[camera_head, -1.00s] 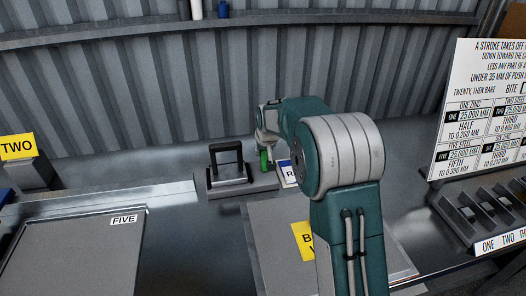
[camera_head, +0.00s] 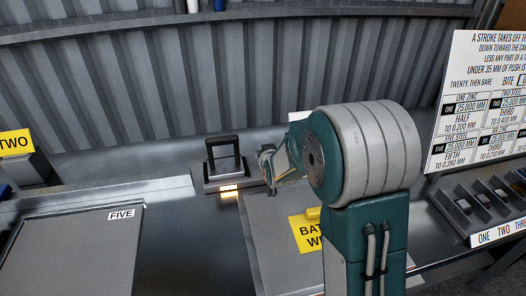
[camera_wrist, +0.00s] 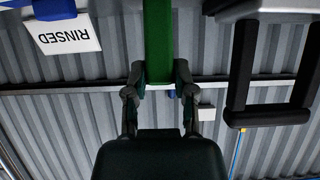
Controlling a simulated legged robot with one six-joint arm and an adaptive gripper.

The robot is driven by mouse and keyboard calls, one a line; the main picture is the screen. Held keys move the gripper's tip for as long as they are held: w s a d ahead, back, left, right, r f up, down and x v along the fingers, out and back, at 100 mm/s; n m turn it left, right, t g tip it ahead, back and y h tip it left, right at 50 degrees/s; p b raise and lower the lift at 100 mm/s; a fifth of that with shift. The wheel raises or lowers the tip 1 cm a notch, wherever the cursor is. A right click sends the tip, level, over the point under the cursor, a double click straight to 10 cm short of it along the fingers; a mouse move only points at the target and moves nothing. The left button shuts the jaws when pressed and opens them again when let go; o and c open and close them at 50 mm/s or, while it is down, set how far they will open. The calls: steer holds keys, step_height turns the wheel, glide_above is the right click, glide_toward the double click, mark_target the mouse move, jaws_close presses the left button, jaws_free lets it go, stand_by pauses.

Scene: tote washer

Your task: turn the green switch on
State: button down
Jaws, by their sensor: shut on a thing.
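The green switch lever (camera_wrist: 158,42) shows in the wrist view as a green bar coming down from the top edge. My gripper (camera_wrist: 158,88) is shut on its end, one finger on each side. In the head view my gripper (camera_head: 268,160) is just right of a black frame-shaped handle (camera_head: 223,155), and the lever is hidden there behind my gripper and arm. A small orange-white light (camera_head: 228,187) glows on the base below the black handle. In the wrist view the black handle (camera_wrist: 238,75) stands to the right, apart from my fingers.
A RINSED label (camera_wrist: 65,35) hangs upside down in the wrist view. A yellow sign (camera_head: 306,234) lies on a grey panel right of my gripper. A panel marked FIVE (camera_head: 122,214) is at left. A rule board (camera_head: 485,110) and a labelled rack (camera_head: 490,210) stand at right.

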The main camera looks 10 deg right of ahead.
steer(key=shift+s+f, duration=0.4)
steer(key=shift+f, duration=0.05)
steer(key=shift+c, duration=2.2)
jaws_free()
steer(key=shift+w, duration=0.1)
steer(key=shift+r+t, duration=0.15)
steer(key=shift+t, duration=0.15)
steer(key=shift+s+r, duration=0.2)
steer(key=shift+r, duration=0.05)
steer(key=v, duration=1.1)
steer(key=shift+s, duration=0.2)
steer(key=shift+a, duration=0.1)
